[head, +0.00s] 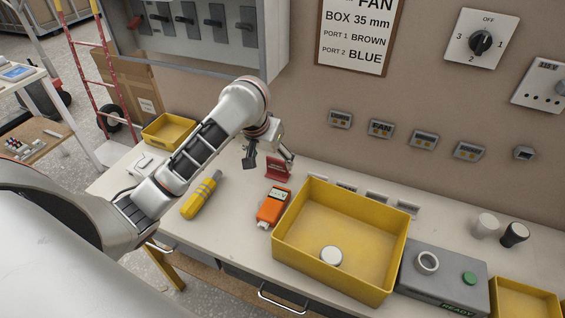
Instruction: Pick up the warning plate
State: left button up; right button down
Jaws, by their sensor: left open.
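A small red plate (278,168), which looks like the warning plate, stands on the workbench behind the orange device. Its lettering is too small to read. My left gripper (269,160) is open just above and to the left of the red plate, with its fingers pointing down and spread apart. One finger is close to the plate's upper edge; I cannot tell whether they touch. My right gripper is not in view.
An orange handheld device (272,207) lies in front of the plate. A large yellow bin (340,274) holding a white round piece stands to the right. A yellow tool (201,196) lies left. The wall rises behind the bench.

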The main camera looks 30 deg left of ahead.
aim_at(277, 165)
pick_arm(q)
jog(key=shift+w+f, duration=0.1)
jog(key=shift+f, duration=0.5)
jog(key=x, duration=0.4)
jog(key=shift+w+d, duration=0.35)
jog(key=shift+w+f, duration=0.25)
jog(key=shift+f, duration=0.25)
jog(key=c, duration=1.2)
